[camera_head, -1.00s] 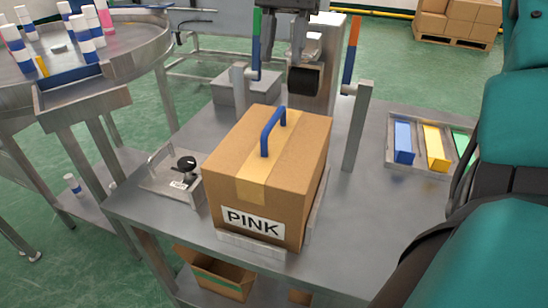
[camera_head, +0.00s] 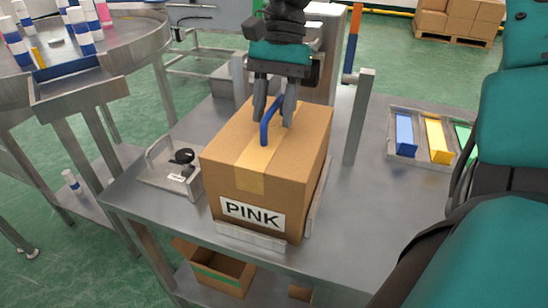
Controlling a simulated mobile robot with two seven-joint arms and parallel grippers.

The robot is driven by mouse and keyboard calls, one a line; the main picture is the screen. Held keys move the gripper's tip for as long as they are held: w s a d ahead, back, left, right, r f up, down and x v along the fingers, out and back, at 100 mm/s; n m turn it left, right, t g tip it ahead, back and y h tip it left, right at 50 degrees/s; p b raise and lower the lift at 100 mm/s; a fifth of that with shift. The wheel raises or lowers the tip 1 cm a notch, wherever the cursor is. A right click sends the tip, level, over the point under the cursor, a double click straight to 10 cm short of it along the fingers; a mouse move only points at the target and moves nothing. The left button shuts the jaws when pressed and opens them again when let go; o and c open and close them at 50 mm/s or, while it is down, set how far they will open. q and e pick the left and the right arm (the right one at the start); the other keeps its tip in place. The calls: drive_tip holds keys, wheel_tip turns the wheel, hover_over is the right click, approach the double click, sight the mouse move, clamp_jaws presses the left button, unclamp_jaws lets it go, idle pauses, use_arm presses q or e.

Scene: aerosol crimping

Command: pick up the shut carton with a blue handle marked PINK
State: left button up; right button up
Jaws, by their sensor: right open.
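The shut carton (camera_head: 232,184) is brown, with tan tape over its top and a white label reading PINK on its front. It stands upright in a low metal holder (camera_head: 250,236) on the steel table. Its blue handle (camera_head: 265,134) arches up from the top. My right gripper (camera_head: 273,118) points down over the carton, its dark fingers open on either side of the handle's far part. I cannot tell whether the fingers touch it. My left gripper is not in view.
A tray of blue, yellow and green blocks (camera_head: 405,160) lies at the right. A small fixture with a black knob (camera_head: 184,157) is left of the carton. A post (camera_head: 358,118) stands behind right. A round table with bottles (camera_head: 115,50) is at the left.

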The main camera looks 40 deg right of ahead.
drive_tip(key=shift+c, duration=0.2)
clamp_jaws()
idle(1.1)
drive_tip(key=shift+w+r, duration=0.1)
drive_tip(key=shift+r, duration=0.05)
